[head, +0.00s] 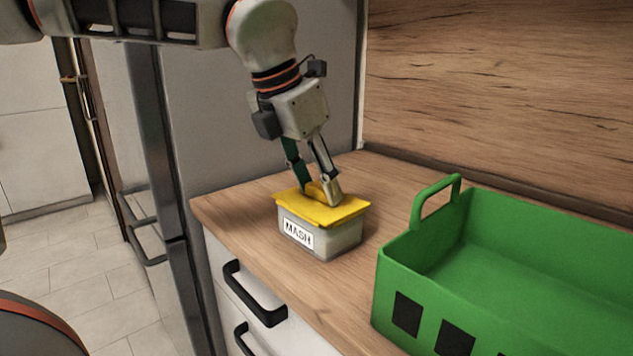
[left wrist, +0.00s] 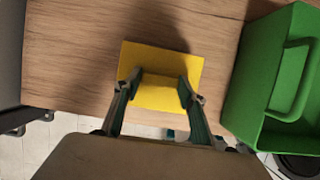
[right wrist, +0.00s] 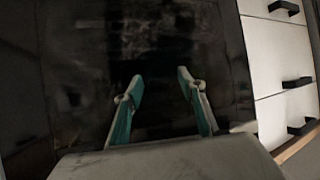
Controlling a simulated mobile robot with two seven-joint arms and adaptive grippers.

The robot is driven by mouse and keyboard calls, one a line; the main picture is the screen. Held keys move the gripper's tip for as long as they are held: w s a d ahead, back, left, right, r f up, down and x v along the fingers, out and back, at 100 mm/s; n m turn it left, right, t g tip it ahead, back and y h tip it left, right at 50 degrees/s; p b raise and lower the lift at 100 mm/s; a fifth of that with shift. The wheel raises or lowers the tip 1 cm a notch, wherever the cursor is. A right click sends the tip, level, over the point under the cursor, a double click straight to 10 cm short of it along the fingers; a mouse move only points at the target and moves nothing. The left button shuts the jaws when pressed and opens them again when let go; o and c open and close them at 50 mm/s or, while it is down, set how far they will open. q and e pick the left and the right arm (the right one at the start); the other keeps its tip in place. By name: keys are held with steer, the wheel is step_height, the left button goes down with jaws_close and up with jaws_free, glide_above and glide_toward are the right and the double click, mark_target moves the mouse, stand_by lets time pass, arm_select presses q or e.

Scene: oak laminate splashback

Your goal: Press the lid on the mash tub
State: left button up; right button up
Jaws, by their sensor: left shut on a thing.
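The mash tub (head: 339,243) is a grey box with a white label reading MASH. It stands on the wooden counter near its left end. The yellow lid (head: 347,210) lies on top of the tub and looks slightly askew; I cannot tell whether it is fully seated. My left gripper (head: 322,192) points down and is shut on the lid's raised yellow handle. In the left wrist view the lid (left wrist: 160,59) hides the tub, with the fingers (left wrist: 162,83) on either side of the handle. My right gripper (right wrist: 157,82) is open and empty, facing a dark glossy surface.
A green crate (head: 402,274) with an upright handle stands on the counter (head: 261,223) to the right of the tub, with a narrow gap between. A wood splashback (head: 499,95) rises behind. Black-handled drawers (head: 256,293) are below the counter's front edge.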

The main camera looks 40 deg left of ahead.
arm_select(q)
steer(key=shift+f, duration=0.35)
stand_by(0.7)
stand_by(0.7)
steer(key=o, duration=1)
steer(key=o, duration=0.5)
